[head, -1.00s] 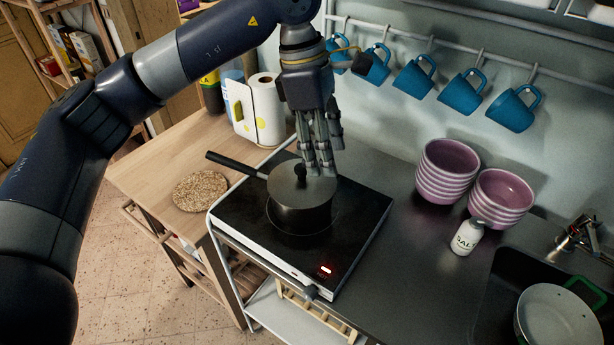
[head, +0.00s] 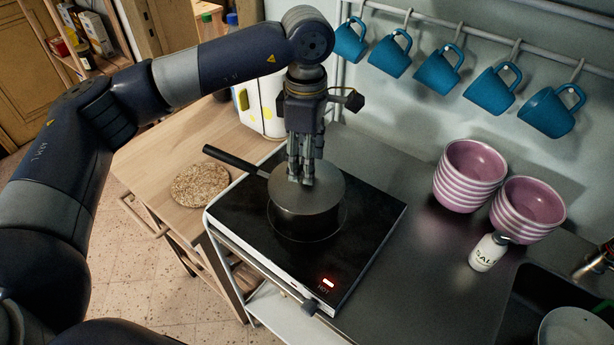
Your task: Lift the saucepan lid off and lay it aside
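The saucepan (head: 306,219) stands on the black hotplate (head: 362,232), its dark handle (head: 233,158) pointing to the upper left. Its grey lid (head: 328,187) lies flat on top. My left gripper (head: 301,181) points straight down over the lid, with its fingertips at the lid's middle. The lid's knob is hidden behind the fingers, and I cannot tell whether they are closed on it. My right gripper is not in view.
A round cork-like mat (head: 200,184) lies on the wooden table (head: 150,158) at the left. The hotplate's red light (head: 328,282) is lit. Striped bowls (head: 468,177) and a salt shaker (head: 488,252) stand at the right. Blue mugs (head: 437,70) hang behind. Bare counter lies right of the hotplate.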

